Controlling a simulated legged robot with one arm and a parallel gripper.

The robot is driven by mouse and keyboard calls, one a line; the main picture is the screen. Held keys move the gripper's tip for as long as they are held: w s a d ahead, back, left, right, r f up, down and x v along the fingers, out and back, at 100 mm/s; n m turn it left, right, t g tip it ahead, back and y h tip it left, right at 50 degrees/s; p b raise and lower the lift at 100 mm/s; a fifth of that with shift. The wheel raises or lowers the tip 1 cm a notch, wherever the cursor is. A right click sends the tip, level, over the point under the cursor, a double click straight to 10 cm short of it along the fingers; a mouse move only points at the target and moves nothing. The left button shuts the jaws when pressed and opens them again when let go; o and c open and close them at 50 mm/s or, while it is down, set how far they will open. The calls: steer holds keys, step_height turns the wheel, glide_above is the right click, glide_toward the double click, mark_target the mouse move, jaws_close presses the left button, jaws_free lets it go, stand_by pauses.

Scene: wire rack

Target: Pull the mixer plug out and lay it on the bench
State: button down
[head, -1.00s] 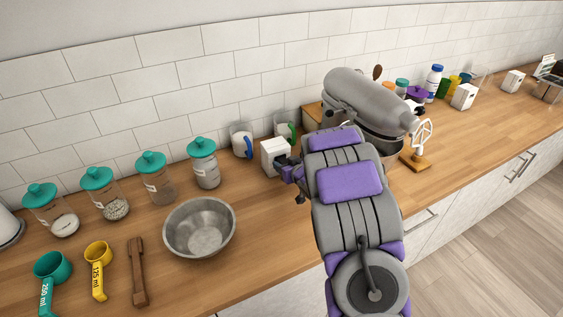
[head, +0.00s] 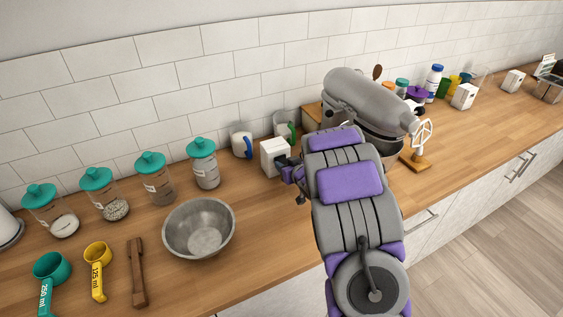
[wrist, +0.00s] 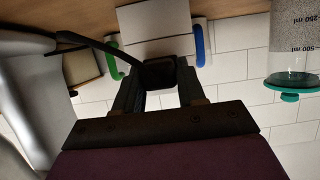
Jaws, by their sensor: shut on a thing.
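The stand mixer (head: 365,100) is grey and stands on the bench (head: 275,220) against the tiled wall; it also fills the left edge of the wrist view (wrist: 25,75). A white socket block (head: 272,157) stands on the bench left of the mixer, and shows at the top of the wrist view (wrist: 150,22). My gripper (wrist: 160,80) is shut on the dark mixer plug (wrist: 160,71), right at the face of the block. A dark cord runs from the plug toward the mixer. I cannot tell whether the plug's pins are still in the block.
Two glass mugs with a blue handle (head: 249,147) and a green handle (head: 291,131) stand behind the block. A metal bowl (head: 200,228) and teal-lidded jars (head: 203,165) stand to the left. Bare bench lies between bowl and block.

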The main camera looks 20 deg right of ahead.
steer(key=shift+s, duration=1.15)
stand_by(0.7)
steer(key=shift+s+d, duration=0.1)
steer(key=shift+s, duration=1.15)
steer(key=shift+s+p, duration=0.4)
steer(key=shift+s, duration=1.15)
steer(key=shift+w, duration=0.1)
steer(key=w+a+r, duration=0.2)
steer(key=a, duration=0.7)
steer(key=w+a+r, duration=0.2)
steer(key=a+r, duration=0.1)
steer(key=a, duration=0.7)
steer(key=shift+w+a+r, duration=0.3)
steer(key=shift+w+r, duration=0.05)
steer(key=shift+w, duration=0.05)
